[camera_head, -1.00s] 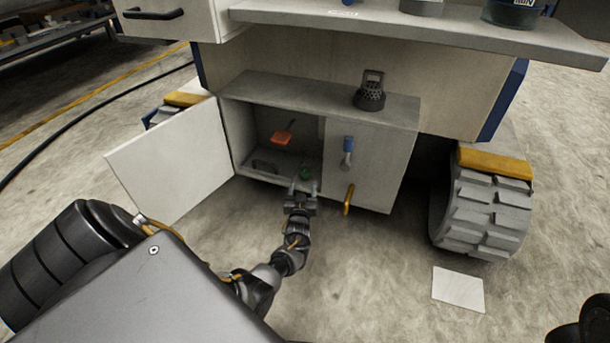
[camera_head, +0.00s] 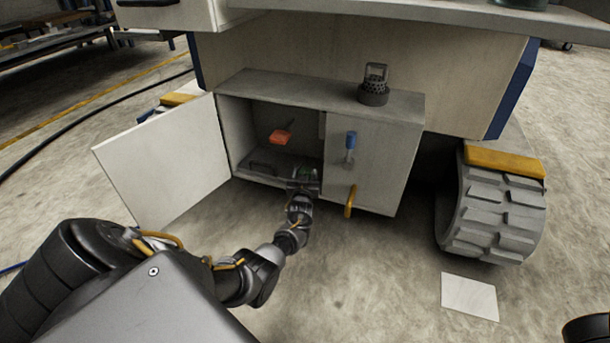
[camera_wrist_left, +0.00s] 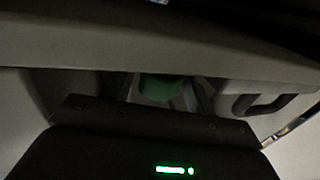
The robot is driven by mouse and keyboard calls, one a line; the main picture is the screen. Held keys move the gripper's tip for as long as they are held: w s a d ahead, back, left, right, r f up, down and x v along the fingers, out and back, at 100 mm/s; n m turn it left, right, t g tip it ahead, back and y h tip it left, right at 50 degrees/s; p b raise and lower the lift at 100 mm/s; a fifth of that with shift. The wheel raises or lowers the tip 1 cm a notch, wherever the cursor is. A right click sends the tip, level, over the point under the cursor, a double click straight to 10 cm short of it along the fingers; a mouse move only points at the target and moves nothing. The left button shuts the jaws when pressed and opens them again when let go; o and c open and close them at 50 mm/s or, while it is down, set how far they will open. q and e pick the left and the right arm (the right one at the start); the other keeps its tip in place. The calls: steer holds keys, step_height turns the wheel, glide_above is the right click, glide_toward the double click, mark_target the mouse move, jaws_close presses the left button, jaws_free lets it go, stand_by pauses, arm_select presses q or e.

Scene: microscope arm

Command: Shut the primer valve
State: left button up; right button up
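A green knob (camera_head: 306,172) sits low inside the open cabinet (camera_head: 372,108), mostly hidden behind my left gripper (camera_head: 304,180). In the left wrist view the green knob (camera_wrist_left: 163,88) shows between the two fingers, which stand apart on either side of it; I cannot tell whether they touch it. An orange-red handle (camera_head: 281,136) is further back in the cabinet. A blue-handled lever (camera_head: 351,141) and a yellow handle (camera_head: 349,202) are on the front panel to the right. No label shows which one is the primer valve. My right gripper is not clearly seen.
The white cabinet door (camera_head: 165,160) stands open on the left. A dark perforated strainer (camera_head: 374,86) stands on the cabinet top. A dark handle (camera_head: 262,167) lies on the cabinet floor, left of my gripper.

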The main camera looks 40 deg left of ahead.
arm_select(q)
steer(key=c, duration=0.7)
steer(key=shift+s+a+r+m+t+h+p, duration=0.1)
steer(key=shift+a+r+m+t+h+p, duration=0.1)
steer(key=shift+m+t+h+p, duration=0.35)
steer(key=shift+c, duration=0.2)
steer(key=shift+f+m+t+h, duration=0.1)
steer(key=shift+m+t+h, duration=0.15)
steer(key=shift+m+h, duration=0.5)
steer(key=shift+d+f+m+t+h, duration=0.1)
steer(key=shift+m+t+h, duration=0.3)
steer(key=shift+h, duration=0.6)
steer(key=shift+m+t+h, duration=0.1)
steer(key=shift+m+h, duration=0.5)
steer(key=shift+h, duration=0.4)
steer(key=o, duration=1)
